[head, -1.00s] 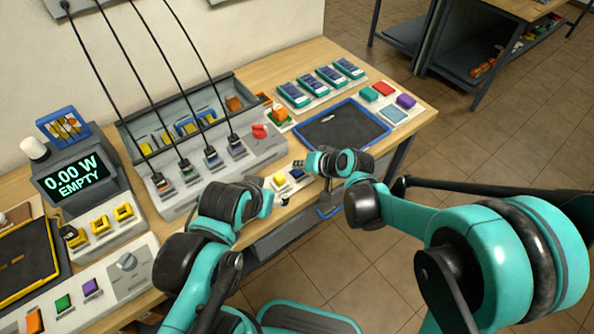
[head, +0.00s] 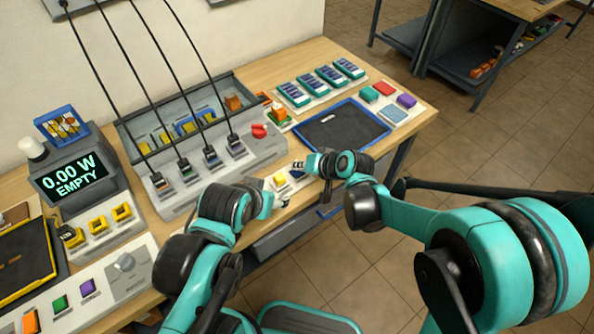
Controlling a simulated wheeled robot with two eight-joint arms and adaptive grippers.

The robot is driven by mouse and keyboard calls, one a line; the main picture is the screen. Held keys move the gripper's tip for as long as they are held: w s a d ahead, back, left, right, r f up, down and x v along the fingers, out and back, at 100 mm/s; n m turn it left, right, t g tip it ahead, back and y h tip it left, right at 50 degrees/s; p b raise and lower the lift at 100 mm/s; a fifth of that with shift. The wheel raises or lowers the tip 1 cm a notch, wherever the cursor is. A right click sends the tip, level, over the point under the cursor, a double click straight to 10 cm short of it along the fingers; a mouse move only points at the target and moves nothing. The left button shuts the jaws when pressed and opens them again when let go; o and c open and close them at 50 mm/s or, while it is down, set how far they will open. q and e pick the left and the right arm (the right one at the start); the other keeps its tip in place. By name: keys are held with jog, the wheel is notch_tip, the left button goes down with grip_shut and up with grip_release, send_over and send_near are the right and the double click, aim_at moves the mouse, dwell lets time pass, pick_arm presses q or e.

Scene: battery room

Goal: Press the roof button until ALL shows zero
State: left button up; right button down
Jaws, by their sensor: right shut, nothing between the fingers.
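A small pale panel (head: 284,187) at the front edge of the bench carries a yellow button (head: 279,179) and a darker part that my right gripper partly covers. I cannot tell which button is the roof button. My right gripper (head: 297,168) is shut and empty, just above the right part of this panel; contact is not clear. My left gripper (head: 282,201) is at the panel's front left, small and partly hidden by its own wrist, so its jaws cannot be read. The display (head: 72,179) at left reads "0.00 W EMPTY". I see no "ALL" label.
A grey charger unit (head: 212,170) with several cabled plugs and a red knob (head: 259,131) stands behind the panel. A blue-rimmed tray (head: 384,129) lies right of my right gripper. Several teal-and-blue packs (head: 322,79) lie behind it. Open floor is at right.

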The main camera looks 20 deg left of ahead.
aim_at(300, 173)
jog(key=shift+f+b, duration=0.3)
jog(key=shift+f, duration=0.05)
jog(key=shift+r, duration=0.15)
dwell(0.4)
jog(key=shift+r+p, duration=0.6)
jog(key=shift+r, duration=0.05)
jog(key=shift+r, duration=0.1)
notch_tip(300, 173, up, 5)
jog(key=p, duration=0.4)
jog(key=shift+d, duration=0.1)
dwell(0.6)
